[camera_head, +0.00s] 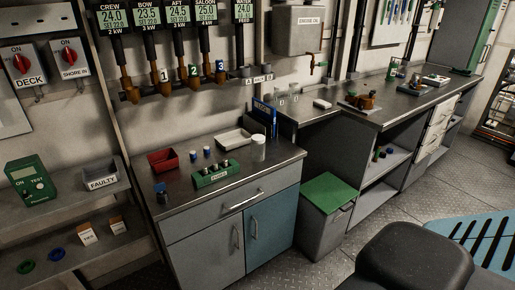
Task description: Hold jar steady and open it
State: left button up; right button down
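A small white cylinder (258,147), which looks like the jar, stands upright on the dark top of the grey cabinet (285,158), near its back right. It looks closed, but it is too small to tell a lid from the body. Nothing touches it from the front. Neither of my grippers is in this view.
A green block holding several small parts (217,174) lies left of the jar. A blue binder (264,116) stands at the back. The counter's front right is clear.

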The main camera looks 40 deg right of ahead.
aim_at(258, 150)
jog(key=i+l+u, duration=0.15)
jog(key=l, duration=0.7)
jog(key=l+u, duration=0.1)
jog(key=l, duration=0.75)
jog(key=l+u, duration=0.15)
jog(key=l, duration=0.75)
jog(key=k+l+u, duration=0.15)
jog(key=l, duration=0.7)
jog(key=l+u, duration=0.15)
jog(key=l, duration=0.7)
